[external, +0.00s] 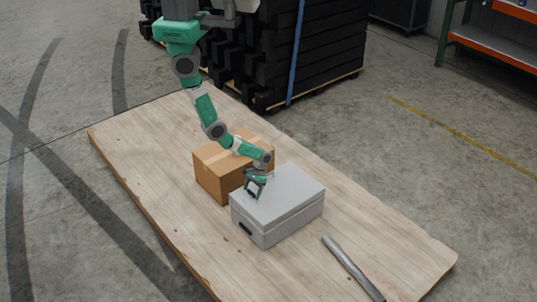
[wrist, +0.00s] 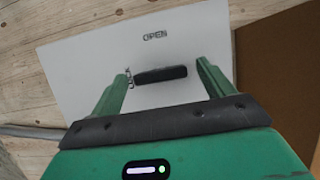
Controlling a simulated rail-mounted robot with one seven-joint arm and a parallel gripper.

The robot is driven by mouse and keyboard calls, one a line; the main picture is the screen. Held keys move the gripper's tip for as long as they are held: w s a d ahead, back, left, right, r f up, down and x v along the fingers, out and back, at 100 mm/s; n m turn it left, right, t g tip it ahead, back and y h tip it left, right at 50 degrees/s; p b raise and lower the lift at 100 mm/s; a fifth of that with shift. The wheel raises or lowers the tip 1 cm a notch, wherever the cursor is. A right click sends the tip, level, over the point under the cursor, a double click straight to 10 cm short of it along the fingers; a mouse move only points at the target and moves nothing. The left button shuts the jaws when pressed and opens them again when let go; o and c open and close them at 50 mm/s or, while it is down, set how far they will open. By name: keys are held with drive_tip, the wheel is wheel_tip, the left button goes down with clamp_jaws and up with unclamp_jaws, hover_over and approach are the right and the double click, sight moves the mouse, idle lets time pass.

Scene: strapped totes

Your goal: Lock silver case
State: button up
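The silver case (external: 290,190) stands shut on the wooden table, with a small dark handle low on its front left side. My gripper (external: 255,192) is over the left part of its lid. In the wrist view the lid (wrist: 80,75) carries a black bar (wrist: 160,75) lying crosswise between the fingertips of my gripper (wrist: 165,71). A second marking by the bar's left end is partly hidden by the left finger. The fingers are spread, with small gaps to the bar's ends; I cannot tell whether they touch the lid.
A brown cardboard box (external: 225,172) stands close behind and left of the case. A grey metal tube (external: 352,267) lies on the wooden table (external: 400,240) to the right. The table's left part is clear. Black stacked goods (external: 320,55) stand on a pallet behind.

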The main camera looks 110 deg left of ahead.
drive_tip(key=p+v, duration=0.4)
drive_tip(key=v, duration=0.3)
drive_tip(key=shift+a+r, duration=0.2)
drive_tip(key=shift+r, duration=0.15)
drive_tip(key=shift+w, duration=0.15)
